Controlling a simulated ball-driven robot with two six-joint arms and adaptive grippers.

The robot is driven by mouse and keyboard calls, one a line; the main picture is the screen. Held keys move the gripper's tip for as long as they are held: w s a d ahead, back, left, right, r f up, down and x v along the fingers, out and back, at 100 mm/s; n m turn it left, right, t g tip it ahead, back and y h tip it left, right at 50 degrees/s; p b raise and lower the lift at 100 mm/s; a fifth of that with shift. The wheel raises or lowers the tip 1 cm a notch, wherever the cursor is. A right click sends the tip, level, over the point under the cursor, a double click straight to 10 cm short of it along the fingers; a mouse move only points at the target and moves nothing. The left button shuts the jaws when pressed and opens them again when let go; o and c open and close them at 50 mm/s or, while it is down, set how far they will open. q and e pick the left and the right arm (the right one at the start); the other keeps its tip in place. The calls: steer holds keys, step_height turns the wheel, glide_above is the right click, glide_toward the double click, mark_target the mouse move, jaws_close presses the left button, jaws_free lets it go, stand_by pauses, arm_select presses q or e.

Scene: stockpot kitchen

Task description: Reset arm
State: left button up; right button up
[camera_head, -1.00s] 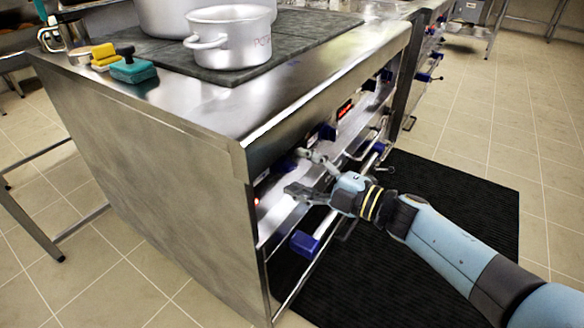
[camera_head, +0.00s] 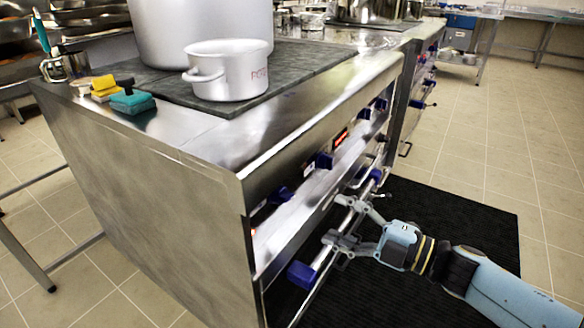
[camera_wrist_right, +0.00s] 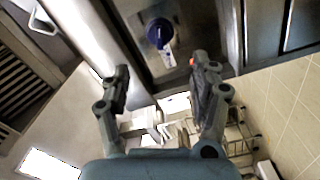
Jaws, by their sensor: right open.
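My right gripper (camera_head: 334,220) is open and empty in the head view, beside the stove front at the level of the silver oven rail. Whether it touches the rail cannot be told. In the right wrist view its two fingers (camera_wrist_right: 160,75) are spread apart with nothing between them. A blue knob (camera_wrist_right: 159,33) on a metal panel shows beyond the fingertips there. My left gripper is not in view.
The steel stove (camera_head: 150,200) carries a small pot (camera_head: 230,72) and a large stockpot (camera_head: 185,25). Blue knobs (camera_head: 281,195) and a blue-ended rail (camera_head: 301,275) stick out of its front. Sponges (camera_head: 130,101) lie on its top. Black mat (camera_head: 465,215) and tiled floor are clear at right.

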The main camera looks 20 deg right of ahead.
steer(key=s+d+f+m+g+h, duration=0.25)
steer(key=s+f+m+h, duration=0.4)
steer(key=f, duration=0.65)
steer(key=s+d+f+m+g+h, duration=0.1)
steer(key=s+d+f+m+h, duration=0.2)
steer(key=s+f+m, duration=0.7)
steer(key=s+f+m+g, duration=0.1)
steer(key=s+f+g, duration=0.2)
steer(key=s, duration=0.7)
steer(key=s+d+f+m+g+h, duration=0.1)
steer(key=s+f+g, duration=0.3)
steer(key=s, duration=0.5)
steer(key=s+f+m+g+h, duration=0.1)
steer(key=s+f+m+g, duration=0.2)
steer(key=s+f, duration=0.4)
steer(key=s, duration=0.3)
steer(key=shift+s+d+f, duration=0.25)
steer(key=shift+s+d, duration=0.05)
steer(key=shift+s, duration=0.05)
